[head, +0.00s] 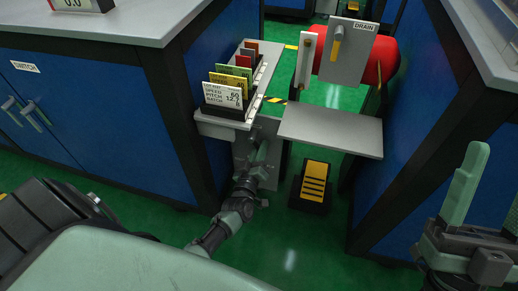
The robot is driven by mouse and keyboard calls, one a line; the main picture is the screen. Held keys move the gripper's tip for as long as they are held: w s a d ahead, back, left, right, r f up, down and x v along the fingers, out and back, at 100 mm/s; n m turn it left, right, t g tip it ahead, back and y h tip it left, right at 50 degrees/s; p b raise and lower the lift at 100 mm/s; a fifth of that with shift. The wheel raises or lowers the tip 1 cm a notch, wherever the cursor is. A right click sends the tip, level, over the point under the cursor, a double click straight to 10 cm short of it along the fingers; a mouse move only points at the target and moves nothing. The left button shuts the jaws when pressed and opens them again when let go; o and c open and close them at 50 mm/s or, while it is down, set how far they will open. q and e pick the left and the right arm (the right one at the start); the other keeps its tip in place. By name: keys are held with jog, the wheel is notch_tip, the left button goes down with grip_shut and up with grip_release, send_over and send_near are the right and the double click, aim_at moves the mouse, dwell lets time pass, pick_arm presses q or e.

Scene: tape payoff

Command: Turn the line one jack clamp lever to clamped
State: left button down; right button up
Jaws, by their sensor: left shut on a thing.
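My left gripper (260,152) reaches in low from the left, at a grey bracket plate (268,130) under the card rack. It is shut on a small part there, at the place of the line one jack clamp lever. My gripper hides most of this part, so its angle and any label cannot be read. My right gripper (464,190) is at the right edge, away from the bracket. One tall green finger points up, and its opening cannot be told.
A card rack (239,119) with several coloured cards sits above my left gripper. A grey shelf (331,132), a yellow-topped pedal (314,183) and a red roll (380,62) behind a DRAIN plate (346,55) are to the right. Blue cabinets flank the gap; green floor is open in front.

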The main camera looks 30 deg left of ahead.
pick_arm(q)
jog(key=m, duration=0.1)
jog(key=a+m+p, duration=0.1)
jog(key=m, duration=0.1)
jog(key=shift+s+f, duration=0.15)
jog(key=shift+f, duration=0.15)
jog(key=shift+s+a+f+m+p, duration=0.15)
jog(key=shift+a+m+p, duration=0.35)
jog(key=shift+m, duration=0.7)
jog(key=shift+s+a+f+m+p, duration=0.15)
jog(key=shift+a+m+p, duration=0.3)
jog(key=shift+m, duration=0.75)
pick_arm(e)
jog(key=w+f+g+h, duration=0.3)
jog(key=w+f+g, duration=0.4)
jog(key=f, duration=0.4)
jog(key=shift+w+a+g, duration=0.2)
jog(key=shift+g, duration=0.2)
pick_arm(q)
jog(key=c, duration=1.4)
grip_release()
jog(key=shift+w, duration=0.1)
